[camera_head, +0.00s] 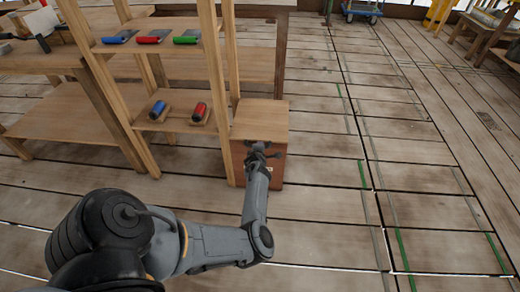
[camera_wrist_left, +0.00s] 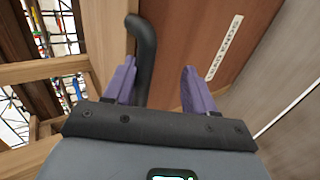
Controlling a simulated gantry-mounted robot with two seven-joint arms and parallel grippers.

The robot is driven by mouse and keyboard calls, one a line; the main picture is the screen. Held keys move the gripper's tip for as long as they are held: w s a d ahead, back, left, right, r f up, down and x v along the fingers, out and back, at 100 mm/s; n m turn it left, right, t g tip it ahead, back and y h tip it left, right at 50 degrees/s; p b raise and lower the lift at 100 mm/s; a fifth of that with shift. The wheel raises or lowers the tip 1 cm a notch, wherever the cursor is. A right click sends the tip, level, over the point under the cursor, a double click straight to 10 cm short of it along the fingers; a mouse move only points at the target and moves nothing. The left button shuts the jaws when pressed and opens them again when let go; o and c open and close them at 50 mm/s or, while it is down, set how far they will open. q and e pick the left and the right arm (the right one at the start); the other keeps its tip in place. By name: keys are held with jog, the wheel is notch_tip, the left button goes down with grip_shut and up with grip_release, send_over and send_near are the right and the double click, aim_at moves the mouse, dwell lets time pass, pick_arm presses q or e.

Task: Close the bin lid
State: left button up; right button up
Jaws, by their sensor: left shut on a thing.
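The wooden bin (camera_head: 238,165) stands on the floor beside the shelf, with a reddish-brown front. Its pale wooden lid (camera_head: 260,115) lies flat across the top; whether a small gap remains at its edge cannot be told. My left gripper (camera_head: 262,154) is at the bin's upper front. In the left wrist view, a dark curved handle (camera_wrist_left: 147,45) passes between the purple fingers of my left gripper (camera_wrist_left: 158,85), nearer the left finger, in front of a brown panel (camera_wrist_left: 185,40). The gripper is shut on the handle. My right gripper is not in view.
A wooden shelf (camera_head: 100,75) stands left of the bin, close to it. It holds red, blue and green handled tools (camera_head: 153,37) above and a blue (camera_head: 157,109) and a red (camera_head: 199,111) tool below. The plank floor (camera_head: 340,200) to the right is clear.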

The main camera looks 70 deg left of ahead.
pick_arm(q)
jog(key=shift+s+d+f, duration=0.1)
jog(key=shift+d+f, duration=0.15)
jog(key=shift+f, duration=0.1)
jog(key=p+v, duration=0.7)
jog(key=v, duration=0.4)
jog(key=shift+a+r, duration=0.2)
jog(key=shift+r, duration=0.05)
jog(key=shift+a, duration=0.15)
